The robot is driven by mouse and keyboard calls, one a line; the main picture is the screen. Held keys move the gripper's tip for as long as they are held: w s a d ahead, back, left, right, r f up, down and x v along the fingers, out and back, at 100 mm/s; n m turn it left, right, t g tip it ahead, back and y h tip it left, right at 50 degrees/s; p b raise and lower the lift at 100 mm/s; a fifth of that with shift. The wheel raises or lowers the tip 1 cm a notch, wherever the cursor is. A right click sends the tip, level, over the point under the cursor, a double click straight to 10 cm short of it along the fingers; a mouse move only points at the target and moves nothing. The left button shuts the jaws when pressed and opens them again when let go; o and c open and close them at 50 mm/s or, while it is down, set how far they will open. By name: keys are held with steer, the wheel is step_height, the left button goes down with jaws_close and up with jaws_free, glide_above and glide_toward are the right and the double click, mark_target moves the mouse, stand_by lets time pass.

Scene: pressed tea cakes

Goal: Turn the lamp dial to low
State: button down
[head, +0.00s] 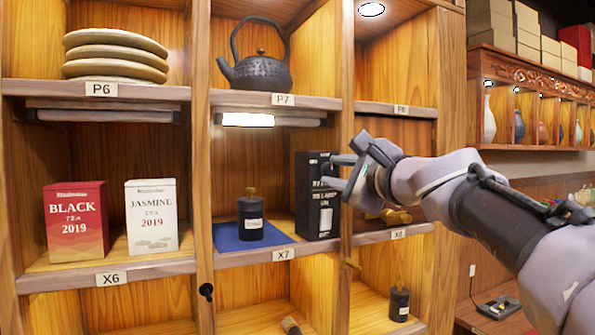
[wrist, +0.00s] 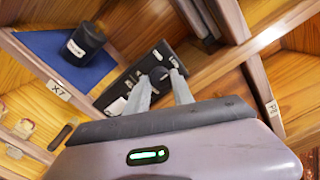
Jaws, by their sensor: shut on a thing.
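The lamp (head: 247,119) glows as a bright white strip under the P7 shelf. A tall black box (head: 322,205) with pale markings stands upright at the right end of the X7 compartment. It also shows in the wrist view (wrist: 118,99). My gripper (head: 328,171) comes in from the right, with its two fingertips one above the other at the upper face of the box. In the wrist view my gripper (wrist: 166,67) meets the same end of the box. It is shut on a small part there, apparently the dial. The fingers hide most of it, and its setting cannot be read.
A black canister (head: 251,218) stands on a blue mat (head: 228,239) left of the box. Red (head: 76,222) and white (head: 151,217) tea boxes fill X6. A black teapot (head: 256,72) sits above. Wooden dividers and shelf edges surround the compartment.

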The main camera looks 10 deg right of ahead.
steer(key=shift+r, duration=0.1)
steer(key=c, duration=1.1)
jaws_free()
steer(key=shift+w, duration=0.1)
